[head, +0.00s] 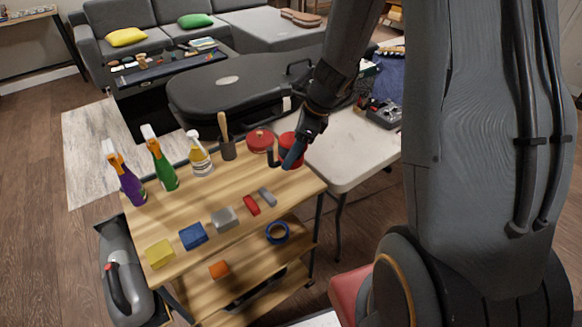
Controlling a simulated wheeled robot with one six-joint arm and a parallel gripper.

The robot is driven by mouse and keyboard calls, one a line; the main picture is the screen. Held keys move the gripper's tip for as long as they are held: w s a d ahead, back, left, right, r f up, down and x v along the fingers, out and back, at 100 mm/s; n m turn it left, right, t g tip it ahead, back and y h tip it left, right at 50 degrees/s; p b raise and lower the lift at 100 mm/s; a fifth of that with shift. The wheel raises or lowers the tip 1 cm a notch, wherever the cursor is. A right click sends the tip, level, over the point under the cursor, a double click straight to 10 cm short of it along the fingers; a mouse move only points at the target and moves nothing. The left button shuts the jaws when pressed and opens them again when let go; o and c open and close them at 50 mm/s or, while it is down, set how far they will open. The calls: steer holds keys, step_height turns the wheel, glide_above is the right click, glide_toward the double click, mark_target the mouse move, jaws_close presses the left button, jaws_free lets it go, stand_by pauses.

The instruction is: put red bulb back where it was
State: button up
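No thing is plainly recognisable as a red bulb. Two round red objects stand at the far right corner of the wooden cart top (215,190). The left red object (260,139) is in clear view. The right red object (287,140) is partly hidden by my gripper (286,160). My gripper reaches down from the upper right, right at this object. I cannot tell whether it touches or holds it. The gap between the fingers is too small and dark to read.
On the cart stand a purple bottle (128,187), a green bottle (163,171), a yellow spray bottle (200,160) and a brush in a dark cup (227,147). A white table (350,155) adjoins right.

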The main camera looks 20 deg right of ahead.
steer(key=shift+f, duration=2.65)
steer(key=shift+f, duration=0.15)
steer(key=o, duration=1.3)
steer(key=shift+o, duration=0.2)
steer(key=v, duration=1.2)
steer(key=s+a+r+n+h, duration=0.1)
steer(key=s+a+n+h, duration=0.1)
steer(key=s+n, duration=0.5)
steer(key=s+a+r+n+g+h, duration=0.1)
steer(key=s+n, duration=0.7)
steer(key=n, duration=0.8)
steer(key=shift+a+n+h, duration=0.3)
steer(key=shift+a+h, duration=0.2)
steer(key=shift+a, duration=0.25)
